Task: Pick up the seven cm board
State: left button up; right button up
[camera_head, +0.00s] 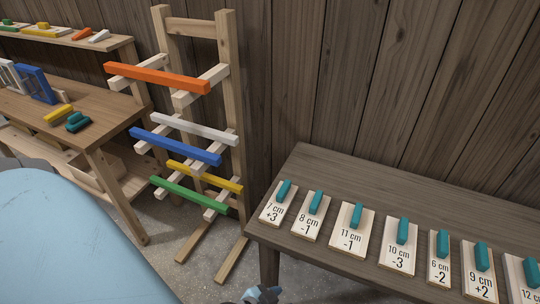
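The seven cm board (277,203) is a pale wooden card marked "7 cm +3". It lies flat at the left end of a dark wooden table (420,205), the leftmost in a row of similar boards. A teal block handle (283,190) stands on its upper part. Nothing covers the board. No gripper fingers can be made out in this view. A small pale blue and dark piece (263,295) shows at the bottom edge, too cut off to identify.
Other boards, such as the 8 cm one (310,216), lie close to its right. A wooden rack (235,120) with coloured bars stands left of the table. A wooden desk (95,115) and a large light blue surface (60,240) are further left. Planked wall (400,80) behind.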

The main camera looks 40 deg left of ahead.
aim_at(274, 212)
jog(key=j, duration=2.2)
